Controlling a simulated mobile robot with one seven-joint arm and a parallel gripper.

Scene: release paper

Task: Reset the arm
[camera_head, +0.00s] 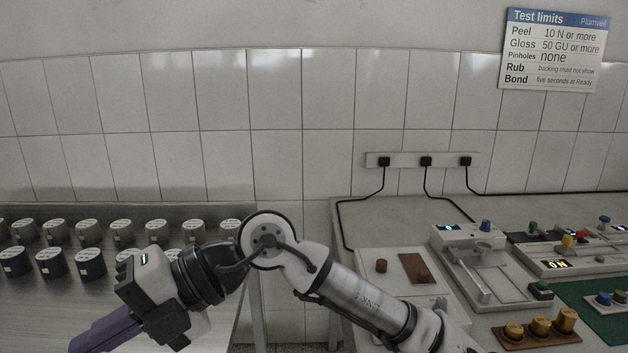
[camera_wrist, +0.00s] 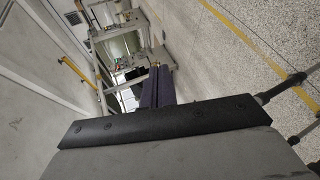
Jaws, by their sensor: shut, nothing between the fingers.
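My gripper (camera_head: 88,343) is at the lower left of the head view, on my arm, which reaches in from the bottom right and bends down to the left. Its purple fingers point down and left, and their tips run close to the bottom edge of the picture. In the wrist view the purple fingers (camera_wrist: 158,86) are together, with nothing seen between them. The gripper appears in front of the left bench; its exact distance from the bench I cannot tell.
Several grey cylinders (camera_head: 90,263) stand in rows on the left metal bench (camera_head: 215,300). The right bench (camera_head: 375,215) holds test instruments (camera_head: 500,280), brass weights (camera_head: 540,326) and a green mat (camera_head: 570,293). A gap parts the benches. Speckled floor (camera_wrist: 230,65) shows in the wrist view.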

